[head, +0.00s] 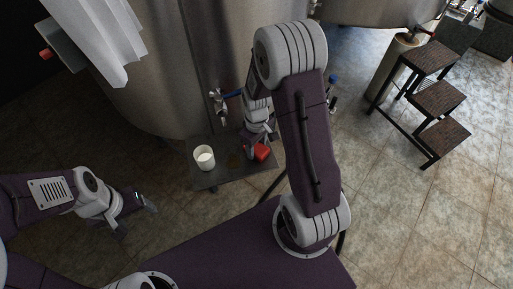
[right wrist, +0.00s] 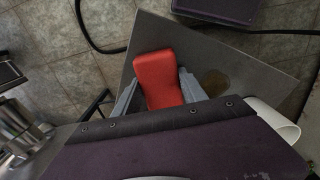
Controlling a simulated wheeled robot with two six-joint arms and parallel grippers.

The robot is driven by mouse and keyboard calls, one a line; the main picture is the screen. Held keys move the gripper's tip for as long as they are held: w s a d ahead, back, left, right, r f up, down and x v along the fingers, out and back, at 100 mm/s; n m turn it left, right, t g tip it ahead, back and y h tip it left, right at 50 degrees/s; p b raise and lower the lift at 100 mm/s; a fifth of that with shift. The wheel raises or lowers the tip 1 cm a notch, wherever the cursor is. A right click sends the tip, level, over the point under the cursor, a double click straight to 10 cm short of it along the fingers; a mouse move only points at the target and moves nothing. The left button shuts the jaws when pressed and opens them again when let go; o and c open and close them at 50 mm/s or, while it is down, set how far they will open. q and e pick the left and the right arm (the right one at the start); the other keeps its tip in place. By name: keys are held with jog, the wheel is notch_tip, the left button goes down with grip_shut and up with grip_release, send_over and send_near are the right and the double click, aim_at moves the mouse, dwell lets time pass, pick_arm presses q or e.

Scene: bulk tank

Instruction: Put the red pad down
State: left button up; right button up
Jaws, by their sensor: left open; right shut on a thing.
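The red pad (head: 261,152) is at my right gripper (head: 257,139), over the right side of a small grey metal table (head: 217,180). In the right wrist view the red pad (right wrist: 158,78) sits between the two fingers of my right gripper (right wrist: 160,95), which is shut on it. The table (right wrist: 232,62) shows behind and below the pad; I cannot tell whether the pad touches it. My left gripper (head: 139,208) is open and empty, over the floor to the lower left of the table.
A white cup (head: 204,158) stands on the table's left side, also at the right edge in the right wrist view (right wrist: 272,122). A brownish round patch (head: 233,161) lies mid-table. Dark steps (head: 437,97) stand right.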

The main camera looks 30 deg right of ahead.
jog(key=shift+r, duration=0.1)
jog(key=shift+s, duration=0.1)
jog(key=o, duration=1.4)
jog(key=shift+o, duration=0.2)
